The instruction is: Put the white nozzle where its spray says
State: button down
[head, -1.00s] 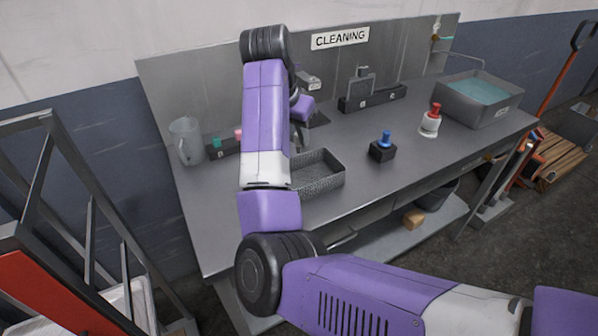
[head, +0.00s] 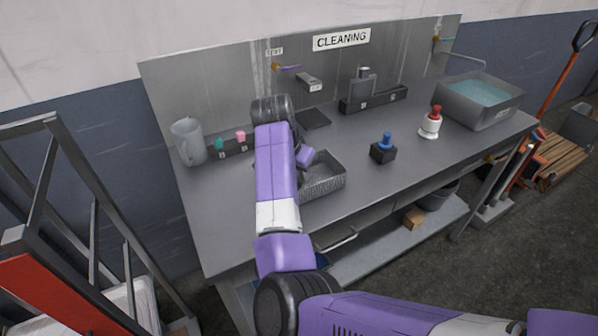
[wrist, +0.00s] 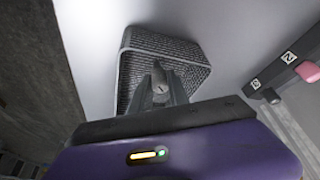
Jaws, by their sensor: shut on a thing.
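In the head view the basket (head: 330,178) stands on the workbench, partly behind my arm, and the fingertips are hidden there. A low dark rack (head: 231,151) at the left holds a teal nozzle (head: 219,144) and a pink nozzle (head: 241,136). The spray is not visible.
A clear jug (head: 188,141) stands left of the rack. A dark pad (head: 313,119) lies near the back panel. A blue-topped block (head: 383,154), a red-topped white bottle (head: 430,127) and a water tub (head: 480,105) stand to the right. The bench front right of the basket is clear.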

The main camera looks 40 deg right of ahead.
jog(key=shift+f, duration=0.1)
jog(key=c, duration=1.3)
grip_release()
jog(key=shift+o, duration=0.2)
jog(key=b+v, duration=0.1)
jog(key=v, duration=1.1)
jog(key=shift+b, duration=0.3)
